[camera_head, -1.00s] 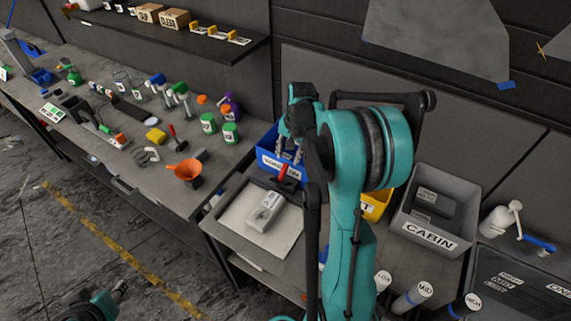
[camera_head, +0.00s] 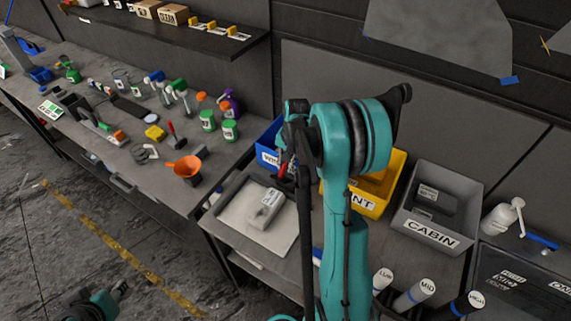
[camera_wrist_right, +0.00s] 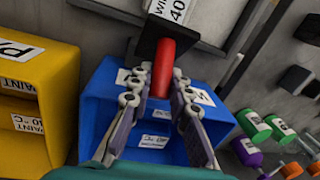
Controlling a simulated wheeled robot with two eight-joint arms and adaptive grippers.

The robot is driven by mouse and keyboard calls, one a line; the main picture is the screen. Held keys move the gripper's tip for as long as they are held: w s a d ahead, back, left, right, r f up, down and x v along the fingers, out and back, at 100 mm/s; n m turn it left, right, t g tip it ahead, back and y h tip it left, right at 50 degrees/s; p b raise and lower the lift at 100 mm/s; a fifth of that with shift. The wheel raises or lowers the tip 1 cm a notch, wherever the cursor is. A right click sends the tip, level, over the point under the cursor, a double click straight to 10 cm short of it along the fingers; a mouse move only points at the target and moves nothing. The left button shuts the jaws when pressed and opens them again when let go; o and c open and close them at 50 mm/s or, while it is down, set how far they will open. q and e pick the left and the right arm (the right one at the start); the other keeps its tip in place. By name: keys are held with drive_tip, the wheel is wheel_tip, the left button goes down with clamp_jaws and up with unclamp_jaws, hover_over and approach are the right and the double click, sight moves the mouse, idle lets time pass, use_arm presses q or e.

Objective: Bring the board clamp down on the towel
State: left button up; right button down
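The board clamp shows as a red handle (camera_wrist_right: 164,66) on a black plate (camera_wrist_right: 166,40) in the right wrist view. In the head view the red handle (camera_head: 282,172) stands at the back of a tray (camera_head: 285,241). A grey folded towel (camera_head: 264,209) with a label lies on the pale surface in front of it. My right gripper (camera_wrist_right: 162,82) has its fingertips on both sides of the red handle, very near it. I cannot tell whether they press on it. My left gripper (camera_head: 121,288) is low at the left, far from the tray, its fingers too small to read.
A blue bin (camera_wrist_right: 104,104) is just behind the clamp, beside a yellow bin (camera_head: 368,203) and a grey CABIN bin (camera_head: 425,236). My right arm hides part of the table.

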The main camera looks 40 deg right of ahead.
sight(277, 179)
drive_tip(key=shift+a, duration=0.15)
drive_tip(key=shift+s+a+f+t+h+b, duration=0.15)
drive_tip(key=shift+a+h+b, duration=0.15)
drive_tip(key=shift+h, duration=0.1)
drive_tip(key=shift+s+a+f+t+h+b, duration=0.1)
drive_tip(key=shift+a+t+h+b, duration=0.05)
drive_tip(key=shift+a+h+b, duration=0.2)
drive_tip(key=shift+s+a+f+t+h+b, duration=0.2)
drive_tip(key=shift+a+t+h+b, duration=0.1)
drive_tip(key=shift+h+b, duration=0.25)
drive_tip(key=shift+s+a+f+t+h+b, duration=0.1)
drive_tip(key=shift+a+f+t+h+b, duration=0.1)
drive_tip(key=shift+a+h+b, duration=0.3)
drive_tip(key=shift+s+a+f+n+t+h+b, duration=0.2)
drive_tip(key=shift+a+f+n+t+h+b, duration=0.15)
drive_tip(key=shift+h+b, duration=0.7)
drive_tip(key=shift+s+a+f+t+h+b, duration=0.2)
drive_tip(key=shift+t+h+b, duration=0.1)
drive_tip(key=shift+h+b, duration=0.3)
drive_tip(key=shift+s+a+f+t+h+b, duration=0.1)
drive_tip(key=shift+a+t+h+b, duration=0.2)
drive_tip(key=shift+b, duration=0.35)
drive_tip(key=shift+d, duration=0.1)
drive_tip(key=c, duration=1.4)
unclamp_jaws()
drive_tip(key=shift+w, duration=0.1)
drive_tip(key=shift+r, duration=0.1)
